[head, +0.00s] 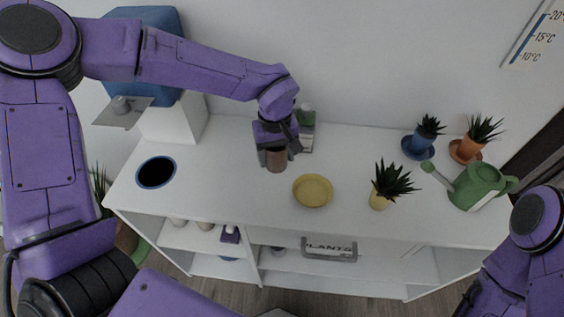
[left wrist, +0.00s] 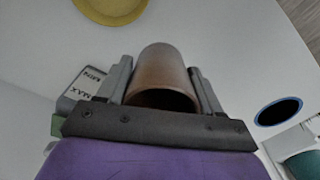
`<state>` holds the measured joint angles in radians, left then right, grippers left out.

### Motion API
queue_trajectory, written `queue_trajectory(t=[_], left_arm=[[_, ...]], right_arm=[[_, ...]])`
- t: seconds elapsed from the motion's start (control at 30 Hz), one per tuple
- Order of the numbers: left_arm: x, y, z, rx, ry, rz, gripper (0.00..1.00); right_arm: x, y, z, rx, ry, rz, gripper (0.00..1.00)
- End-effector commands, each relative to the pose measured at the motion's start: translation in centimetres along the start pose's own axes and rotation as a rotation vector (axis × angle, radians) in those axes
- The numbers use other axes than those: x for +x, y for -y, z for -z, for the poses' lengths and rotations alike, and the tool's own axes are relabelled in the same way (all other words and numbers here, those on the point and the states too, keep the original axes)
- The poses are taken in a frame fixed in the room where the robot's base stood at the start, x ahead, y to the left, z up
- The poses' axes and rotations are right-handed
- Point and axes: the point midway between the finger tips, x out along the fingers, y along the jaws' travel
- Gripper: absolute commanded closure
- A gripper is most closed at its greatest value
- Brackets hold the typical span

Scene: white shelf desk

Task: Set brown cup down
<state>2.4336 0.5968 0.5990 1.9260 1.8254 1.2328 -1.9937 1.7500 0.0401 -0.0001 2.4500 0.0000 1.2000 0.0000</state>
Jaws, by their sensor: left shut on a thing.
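The brown cup (head: 277,160) is between the fingers of my left gripper (head: 275,152), which is shut on it. In the head view the cup is at the back middle of the white desk top (head: 240,195), behind and left of the yellow saucer (head: 312,190). In the left wrist view the cup (left wrist: 165,72) sits between the two grey fingers (left wrist: 162,85), its open end toward the camera. I cannot tell whether its base touches the desk. My right arm shows at the right edge; its gripper is not clearly seen.
A green-and-white bottle (head: 306,130) stands close behind my left gripper. A potted plant (head: 391,184), a green watering can (head: 478,186) and two more plants on saucers, blue (head: 418,147) and orange (head: 466,152), are to the right. A dark round hole (head: 156,172) is at the left. The desk between is clear.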

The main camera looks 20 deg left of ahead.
Motion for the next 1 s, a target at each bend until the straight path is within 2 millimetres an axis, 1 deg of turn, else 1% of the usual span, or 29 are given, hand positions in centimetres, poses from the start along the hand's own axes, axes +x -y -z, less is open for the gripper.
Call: queue_trajectory(t=[0.17, 0.23, 0.33, 0.7, 0.73, 0.77, 0.8, 1.0], left_arm=[[2.0, -1.3, 1.0, 0.001, 0.000, 0.002, 0.70], [3.4, -1.2, 1.0, 0.002, 0.001, 0.003, 0.70], [4.6, -1.2, 1.0, 0.002, 0.000, 0.000, 0.70], [5.1, -1.2, 0.9, 0.002, 0.001, -0.001, 0.70], [5.1, -1.2, 0.9, 0.002, 0.001, -0.001, 0.31], [5.1, -1.2, 0.9, 0.002, 0.000, -0.001, 0.22], [5.1, -1.2, 0.9, 0.002, 0.000, -0.001, 0.09], [5.1, -1.2, 1.0, 0.001, 0.000, -0.001, 0.09]], right_arm=[[0.0, 0.0, 0.0, 0.000, 0.000, 0.000, 0.57], [0.1, 0.0, -0.1, 0.000, 0.000, 0.000, 0.57], [0.1, 0.0, -0.1, 0.000, 0.000, 0.000, 0.57], [0.0, 0.0, 0.0, 0.000, 0.000, 0.000, 0.57], [0.0, 0.0, 0.0, 0.000, 0.000, 0.000, 0.57], [0.1, 0.0, 0.0, 0.000, 0.000, 0.000, 0.57], [0.1, 0.0, 0.0, 0.000, 0.000, 0.000, 0.57], [0.1, 0.0, 0.0, 0.000, 0.000, 0.000, 0.57]])
